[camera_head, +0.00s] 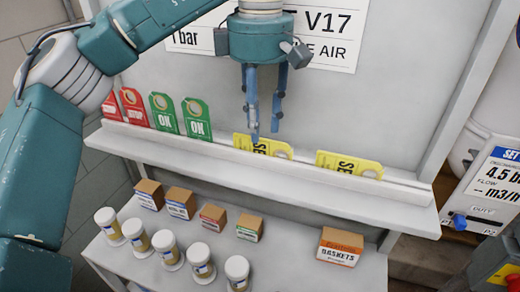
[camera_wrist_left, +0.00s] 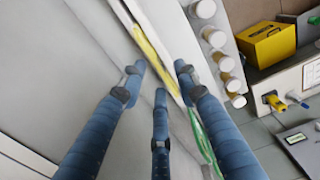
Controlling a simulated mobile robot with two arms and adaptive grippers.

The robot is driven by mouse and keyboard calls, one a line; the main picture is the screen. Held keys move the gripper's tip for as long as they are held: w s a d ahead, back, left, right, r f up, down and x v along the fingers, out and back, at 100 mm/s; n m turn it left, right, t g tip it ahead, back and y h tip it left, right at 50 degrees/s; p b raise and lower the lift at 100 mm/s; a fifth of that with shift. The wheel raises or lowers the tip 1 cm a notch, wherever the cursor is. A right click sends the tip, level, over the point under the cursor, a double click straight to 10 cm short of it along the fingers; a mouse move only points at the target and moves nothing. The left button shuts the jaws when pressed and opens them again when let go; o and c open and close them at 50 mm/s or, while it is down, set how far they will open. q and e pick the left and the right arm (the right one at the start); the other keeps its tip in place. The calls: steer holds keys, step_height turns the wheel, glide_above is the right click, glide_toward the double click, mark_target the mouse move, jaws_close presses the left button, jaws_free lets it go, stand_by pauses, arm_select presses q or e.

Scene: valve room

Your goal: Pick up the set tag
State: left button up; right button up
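Two yellow SET tags lie on their long edges along the shelf ledge in the head view. One yellow tag (camera_head: 262,147) is just below my left gripper, and another yellow tag (camera_head: 347,163) is farther right. My left gripper (camera_head: 265,132) points down with its fingers apart and nothing between them. One fingertip overlaps the nearer tag in the picture; I cannot tell if it touches. In the left wrist view the three fingers (camera_wrist_left: 160,80) are spread, with a yellow tag (camera_wrist_left: 152,50) seen nearly edge-on beyond them. My right gripper is not in view.
Two green OK tags (camera_head: 197,119) and red tags (camera_head: 132,107) stand left on the ledge (camera_head: 290,170). The lower shelf holds several small boxes (camera_head: 249,228), white-capped jars (camera_head: 165,247) and a gaskets box (camera_head: 340,247). A back panel rises close behind the tags.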

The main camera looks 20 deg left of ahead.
mark_target(261, 152)
arm_select(q)
steer(key=shift+w+f+p, duration=0.15)
steer(key=shift+f+p, duration=0.1)
steer(key=shift+f, duration=0.95)
steer(key=shift+w+f+p, duration=0.1)
steer(key=shift+f+p, duration=0.15)
steer(key=shift+f, duration=0.9)
jaws_close()
